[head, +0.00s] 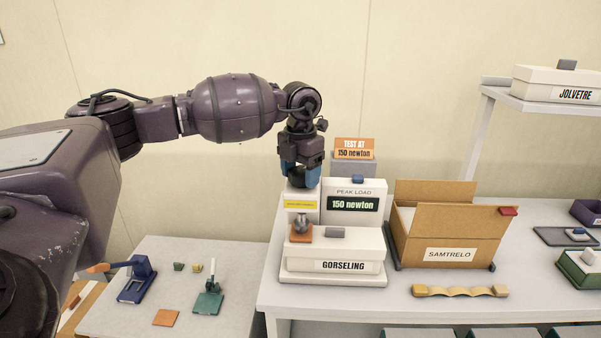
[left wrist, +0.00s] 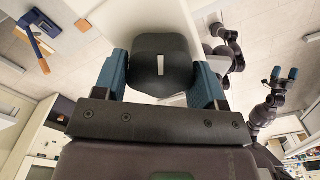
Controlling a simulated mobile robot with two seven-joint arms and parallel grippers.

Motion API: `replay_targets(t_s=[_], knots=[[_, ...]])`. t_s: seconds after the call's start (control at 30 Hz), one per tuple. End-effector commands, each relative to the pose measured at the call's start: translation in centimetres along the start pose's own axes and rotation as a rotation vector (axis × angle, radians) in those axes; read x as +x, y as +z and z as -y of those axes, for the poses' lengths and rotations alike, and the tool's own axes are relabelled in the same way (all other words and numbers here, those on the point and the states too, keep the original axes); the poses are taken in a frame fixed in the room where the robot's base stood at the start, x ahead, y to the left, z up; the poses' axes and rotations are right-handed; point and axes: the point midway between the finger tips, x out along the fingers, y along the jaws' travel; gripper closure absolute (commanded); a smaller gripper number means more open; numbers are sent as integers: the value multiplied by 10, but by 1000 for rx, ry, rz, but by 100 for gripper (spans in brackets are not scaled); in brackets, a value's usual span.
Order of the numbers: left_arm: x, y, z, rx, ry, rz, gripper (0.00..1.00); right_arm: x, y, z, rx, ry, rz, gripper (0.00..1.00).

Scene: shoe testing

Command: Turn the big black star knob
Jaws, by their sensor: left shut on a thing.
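The big black star knob (head: 298,183) sits on top of the white testing machine (head: 335,245) labelled GORSELING. My left gripper (head: 300,176) points down from above with its blue fingers on both sides of the knob, shut on it. In the left wrist view the dark knob (left wrist: 175,80), with a white mark on its top, fills the space between the fingers. The machine's display (head: 354,204) reads 150 newton. My right gripper (left wrist: 284,73) shows small at the right of the left wrist view, its blue fingers apart and empty.
An orange sign (head: 354,149) reading TEST AT 150 newton stands behind the machine. An open cardboard box (head: 440,225) stands close on its right, a wavy tan piece (head: 460,291) in front. A lower table (head: 190,260) at left holds small tools.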

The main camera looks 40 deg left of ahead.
Motion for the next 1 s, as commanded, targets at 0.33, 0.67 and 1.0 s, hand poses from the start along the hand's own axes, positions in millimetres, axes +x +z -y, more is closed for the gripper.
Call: replay_targets(t_s=[0.33,0.67,1.0], knots=[[-2,0,0,-59,-1,0,59,-3,-7,-1,0,1,-10,10],[-4,0,2,-299,-1,1,59,-14,-16,-4,3,6,-8,10],[-4,0,3,-622,0,0,59,-25,-42,-6,3,8,-30,10]])
